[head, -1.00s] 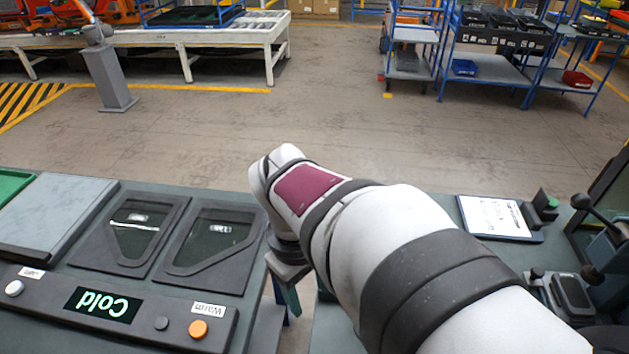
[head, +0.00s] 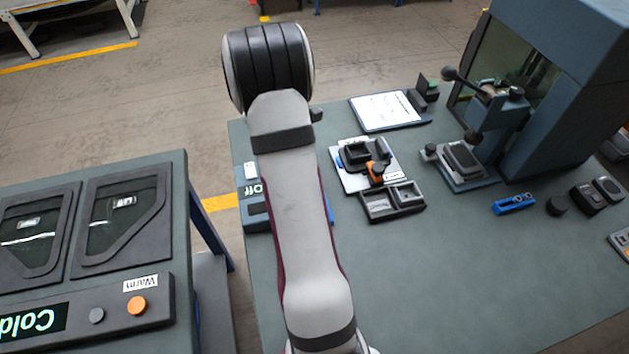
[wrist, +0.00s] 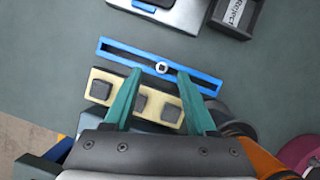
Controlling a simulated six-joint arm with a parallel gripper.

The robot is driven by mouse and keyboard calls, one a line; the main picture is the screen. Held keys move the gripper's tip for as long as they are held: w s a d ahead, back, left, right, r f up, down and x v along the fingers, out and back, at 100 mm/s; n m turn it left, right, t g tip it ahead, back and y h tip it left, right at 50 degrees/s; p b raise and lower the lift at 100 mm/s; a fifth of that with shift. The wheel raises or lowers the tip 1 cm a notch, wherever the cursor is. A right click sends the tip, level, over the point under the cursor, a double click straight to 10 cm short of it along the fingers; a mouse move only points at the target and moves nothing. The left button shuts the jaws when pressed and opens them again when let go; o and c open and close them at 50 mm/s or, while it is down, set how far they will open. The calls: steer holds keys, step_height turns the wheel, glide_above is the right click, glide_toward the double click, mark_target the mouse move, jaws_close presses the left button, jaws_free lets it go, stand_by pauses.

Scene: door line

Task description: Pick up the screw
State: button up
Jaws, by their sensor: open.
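In the wrist view, what looks like the screw (wrist: 162,68) is a small pale round head with a dark square centre. It sits in the slot of a long blue rail (wrist: 121,50). My gripper (wrist: 159,74) has two teal fingers, spread apart, with their tips just short of the rail on either side of the screw. Nothing is held between them. The screw's shank is not visible. In the head view my arm covers this spot, and the screw and fingers are hidden.
A tan block with dark square pads (wrist: 101,89) lies under the fingers. A dark tray labelled Reject (wrist: 236,14) and a pale plate (wrist: 180,14) are beyond the rail. A blue-grey press (head: 560,90) stands at the right.

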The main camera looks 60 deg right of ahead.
steer(key=x, duration=0.4)
steer(key=shift+s+a+f, duration=0.15)
steer(key=shift+a, duration=0.05)
jaws_close()
